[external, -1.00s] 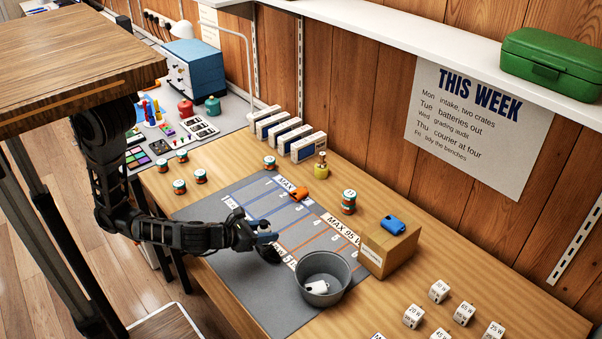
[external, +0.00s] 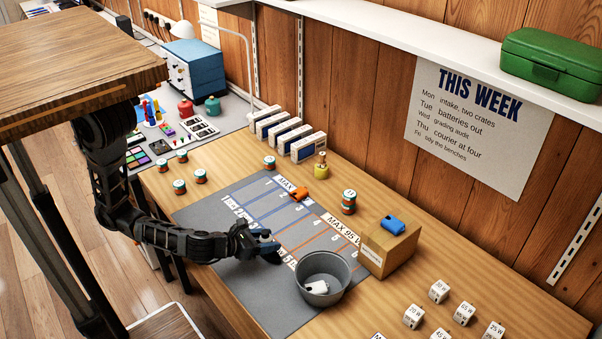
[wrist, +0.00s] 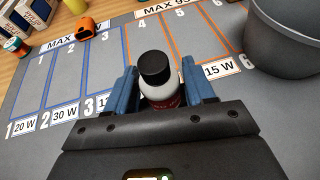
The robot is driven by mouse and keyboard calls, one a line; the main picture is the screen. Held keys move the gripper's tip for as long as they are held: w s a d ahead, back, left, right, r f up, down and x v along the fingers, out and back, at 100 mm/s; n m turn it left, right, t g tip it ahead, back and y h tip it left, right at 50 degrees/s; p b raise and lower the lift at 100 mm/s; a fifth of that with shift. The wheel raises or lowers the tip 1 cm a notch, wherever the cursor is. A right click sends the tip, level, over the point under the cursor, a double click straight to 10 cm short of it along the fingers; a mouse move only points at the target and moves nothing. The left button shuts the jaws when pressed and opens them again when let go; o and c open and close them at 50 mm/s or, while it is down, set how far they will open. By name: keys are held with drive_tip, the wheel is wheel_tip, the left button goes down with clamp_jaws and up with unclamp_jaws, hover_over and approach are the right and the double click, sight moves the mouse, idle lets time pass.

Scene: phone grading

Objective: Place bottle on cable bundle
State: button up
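A white bottle with a black cap and a red label (wrist: 162,98) stands between the two blue fingers of my gripper (wrist: 160,84) in the wrist view. The fingers lie close along both sides; whether they press on it is unclear. In the external view, my gripper (external: 267,240) is low over the front of the grey mat (external: 232,291), left of the grey bucket. The bottle cannot be made out there. I cannot pick out a cable bundle for certain in either view.
The grey bucket (external: 347,272) holds a white item, close right of my gripper. A cardboard box (external: 388,252) carries a blue item (external: 393,225). An orange item (external: 299,194) lies at the mat's back edge. Several labelled cubes (external: 439,292) stand at the right.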

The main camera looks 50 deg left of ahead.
drive_tip(key=shift+o, duration=1.2)
drive_tip(key=shift+r, duration=0.1)
drive_tip(key=v, duration=1.2)
